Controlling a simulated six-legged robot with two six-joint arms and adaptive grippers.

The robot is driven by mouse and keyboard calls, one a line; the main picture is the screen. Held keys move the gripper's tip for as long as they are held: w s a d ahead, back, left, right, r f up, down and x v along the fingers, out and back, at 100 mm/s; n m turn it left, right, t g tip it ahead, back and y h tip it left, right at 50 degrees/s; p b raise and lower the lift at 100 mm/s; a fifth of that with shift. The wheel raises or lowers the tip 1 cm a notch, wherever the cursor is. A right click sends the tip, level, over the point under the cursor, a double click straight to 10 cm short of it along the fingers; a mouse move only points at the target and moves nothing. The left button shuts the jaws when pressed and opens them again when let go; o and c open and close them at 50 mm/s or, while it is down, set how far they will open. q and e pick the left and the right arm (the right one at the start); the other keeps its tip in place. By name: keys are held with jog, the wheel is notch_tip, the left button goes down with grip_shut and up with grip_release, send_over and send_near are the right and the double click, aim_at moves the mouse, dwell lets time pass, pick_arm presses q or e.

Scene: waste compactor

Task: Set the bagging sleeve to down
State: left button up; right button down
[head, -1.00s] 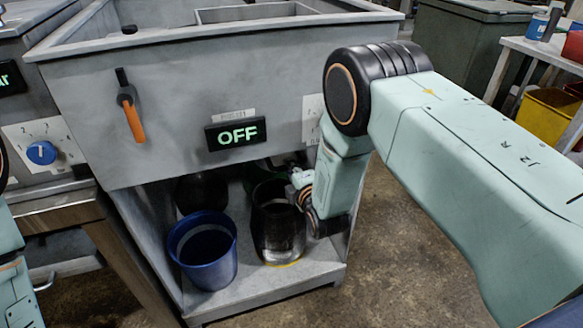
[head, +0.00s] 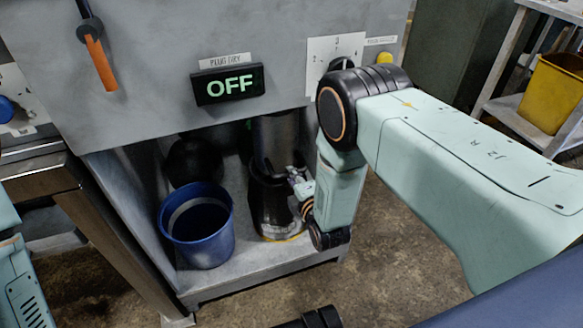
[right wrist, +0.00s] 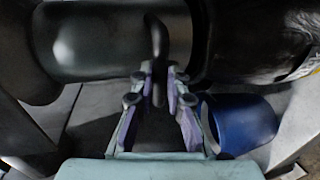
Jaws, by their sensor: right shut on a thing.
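The bagging sleeve (head: 276,138) is a grey metal cylinder hanging under the machine's front panel, above a dark bin (head: 274,215). In the right wrist view the sleeve (right wrist: 100,38) lies at the upper left and the dark bin (right wrist: 255,40) at the upper right. A dark handle (right wrist: 156,38) shows against the sleeve. My right gripper (head: 290,173) is at the bin's mouth. In the right wrist view its fingers (right wrist: 158,82) are closed on the handle's end. I cannot tell whether the sleeve's lower edge is inside the bin. My left gripper is not in view.
A blue bucket (head: 197,235) stands left of the dark bin on the metal shelf (head: 255,275). Above are a display reading OFF (head: 228,84), an orange-handled lever (head: 100,62) and a dial plate (head: 330,55). A yellow bin (head: 552,92) stands at the right.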

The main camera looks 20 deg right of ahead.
notch_tip(320, 180, down, 2)
jog(key=shift+f+b, duration=0.1)
jog(key=shift+b, duration=0.4)
jog(key=shift+f, duration=0.1)
jog(key=c, duration=1.3)
grip_release()
jog(key=shift+c, duration=0.2)
jog(key=shift+s, duration=0.1)
jog(key=v, duration=1.2)
jog(key=shift+a, duration=0.1)
